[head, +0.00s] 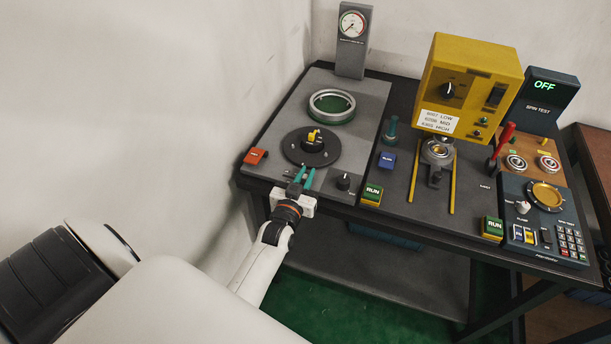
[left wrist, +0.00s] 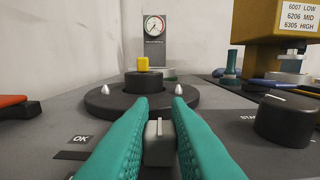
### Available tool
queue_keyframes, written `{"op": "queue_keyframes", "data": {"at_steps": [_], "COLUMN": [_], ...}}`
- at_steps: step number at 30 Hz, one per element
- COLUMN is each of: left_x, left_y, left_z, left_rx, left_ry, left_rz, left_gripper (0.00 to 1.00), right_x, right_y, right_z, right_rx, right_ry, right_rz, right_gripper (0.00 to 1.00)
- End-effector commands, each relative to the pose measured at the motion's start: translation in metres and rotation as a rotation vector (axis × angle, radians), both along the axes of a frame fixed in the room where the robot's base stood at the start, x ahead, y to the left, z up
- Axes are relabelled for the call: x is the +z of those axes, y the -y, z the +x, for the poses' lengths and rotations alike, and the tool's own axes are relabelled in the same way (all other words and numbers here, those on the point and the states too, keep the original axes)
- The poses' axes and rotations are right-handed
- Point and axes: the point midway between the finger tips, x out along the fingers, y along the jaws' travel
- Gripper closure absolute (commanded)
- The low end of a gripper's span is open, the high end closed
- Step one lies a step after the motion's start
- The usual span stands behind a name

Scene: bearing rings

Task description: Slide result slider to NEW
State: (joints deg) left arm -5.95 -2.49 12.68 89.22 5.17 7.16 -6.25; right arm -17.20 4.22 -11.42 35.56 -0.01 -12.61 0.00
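The result slider (left wrist: 159,145) shows in the left wrist view as a small grey block at the front of the grey station panel. An OK label (left wrist: 82,139) lies to its left; no NEW label can be read, and the right finger covers the panel on that side. My left gripper (head: 304,178) is at the panel's front edge. In the left wrist view its teal fingers (left wrist: 168,105) stand on both sides of the slider block and appear to touch it. The slider's track is mostly hidden. My right gripper is in neither view.
A black round fixture (head: 311,147) with a yellow-topped hub stands just behind the slider. A black knob (head: 343,181) is to the right and an orange-red block (head: 255,156) to the left. A metal ring (head: 331,106) and a dial gauge (head: 352,25) are farther back.

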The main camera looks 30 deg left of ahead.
Motion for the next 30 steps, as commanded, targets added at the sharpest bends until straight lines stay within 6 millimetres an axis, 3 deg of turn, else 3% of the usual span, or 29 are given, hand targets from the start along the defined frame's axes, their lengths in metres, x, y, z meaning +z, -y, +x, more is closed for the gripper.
{"op": "queue_keyframes", "data": {"at_steps": [8, 15, 22, 23, 26, 30], "left_x": [0.0, 0.001, 0.0, 0.0, 0.0, 0.0], "left_y": [-0.003, -0.03, -0.029, -0.029, -0.029, -0.029], "left_z": [-0.001, -0.007, -0.007, -0.007, -0.007, -0.007], "left_rx": [0.0, 0.0, 0.0, 0.0, 0.0, 0.0], "left_ry": [0.0, 0.0, 0.001, 0.001, 0.001, 0.001], "left_rz": [0.002, 0.003, -0.001, -0.001, -0.001, -0.001], "left_gripper": [1.0, 1.0, 1.0, 0.81, 0.65, 0.62], "right_x": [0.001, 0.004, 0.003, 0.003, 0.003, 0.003], "right_y": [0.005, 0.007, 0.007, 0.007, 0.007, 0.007], "right_z": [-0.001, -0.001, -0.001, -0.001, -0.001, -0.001], "right_rx": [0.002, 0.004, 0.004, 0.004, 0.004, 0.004], "right_ry": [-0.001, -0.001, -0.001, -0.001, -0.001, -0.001], "right_rz": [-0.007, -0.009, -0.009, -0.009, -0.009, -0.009], "right_gripper": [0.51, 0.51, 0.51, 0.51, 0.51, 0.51]}}
